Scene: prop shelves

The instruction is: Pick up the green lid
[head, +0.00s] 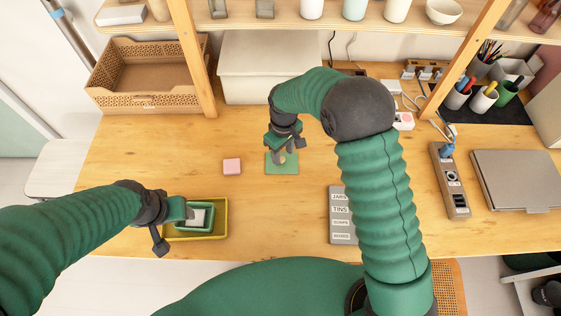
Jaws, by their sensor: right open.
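The green lid (289,168) looks like a flat green square lying on the wooden table near the middle. My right gripper (281,156) is above it, pointing down, open, and hides its upper part. I cannot tell whether the fingers touch the lid. A pink block (232,166) lies to the left of the lid, apart from it. At the lower left, a yellow tray (225,232) holds a green open box (210,226) with a pale grey piece in it. My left gripper (188,213) is at the box's left side; its fingers are not clear.
A grey label board (341,216) lies right of the lid. Farther right are a power strip (450,180) and a closed laptop (518,180). A white bin (262,70), shelf posts and a perforated crate (148,102) stand behind. The table left of the pink block is clear.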

